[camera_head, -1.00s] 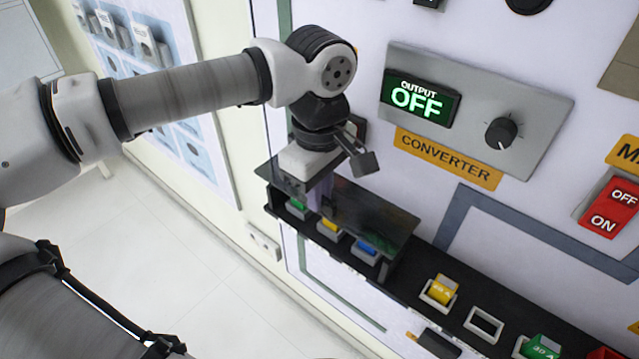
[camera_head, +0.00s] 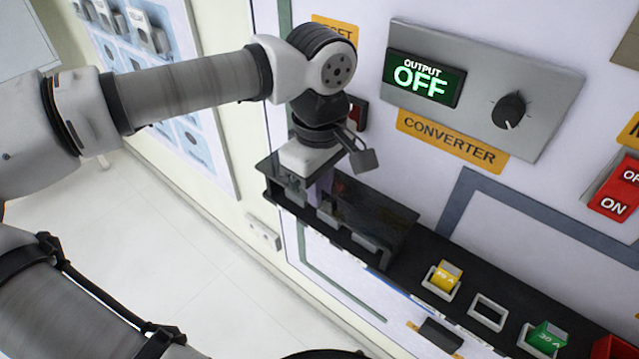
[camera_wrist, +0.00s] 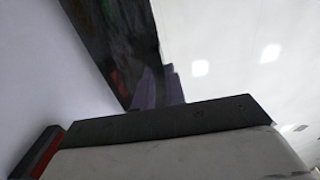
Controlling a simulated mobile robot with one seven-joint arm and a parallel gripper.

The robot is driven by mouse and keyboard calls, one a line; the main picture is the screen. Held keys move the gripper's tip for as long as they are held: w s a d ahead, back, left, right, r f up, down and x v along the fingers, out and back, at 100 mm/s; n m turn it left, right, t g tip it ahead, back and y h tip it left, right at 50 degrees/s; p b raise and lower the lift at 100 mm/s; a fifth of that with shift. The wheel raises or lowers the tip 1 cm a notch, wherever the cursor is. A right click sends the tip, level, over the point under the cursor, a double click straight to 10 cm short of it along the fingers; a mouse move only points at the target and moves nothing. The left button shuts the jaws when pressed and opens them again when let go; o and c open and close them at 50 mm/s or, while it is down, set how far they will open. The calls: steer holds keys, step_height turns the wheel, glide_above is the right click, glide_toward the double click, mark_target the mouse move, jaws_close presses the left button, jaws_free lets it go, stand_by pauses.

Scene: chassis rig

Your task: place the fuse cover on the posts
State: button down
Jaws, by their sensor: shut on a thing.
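The fuse cover is a dark, see-through smoky panel (camera_head: 368,212) at the left end of the black fuse shelf. My gripper (camera_head: 320,190) is shut on its left part, with purple fingers pointing down. The cover lies over the left group of fuses, whose holders (camera_head: 370,243) show only dimly. In the wrist view the cover (camera_wrist: 112,40) runs up from the fingers (camera_wrist: 160,90) and has faint colours in it. I cannot make out the posts, nor tell whether the cover touches them.
To the right on the shelf are a yellow fuse (camera_head: 446,276), an empty holder (camera_head: 488,311) and a green fuse (camera_head: 546,338). The converter panel (camera_head: 530,85) reads OUTPUT OFF. A small padlock-like grey piece (camera_head: 364,160) hangs close beside my gripper.

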steer(key=shift+f, duration=0.3)
steer(key=c, duration=1.4)
jaws_free()
steer(key=shift+o, duration=0.2)
step_height(320, 180, up, 14)
steer(key=b, duration=0.1)
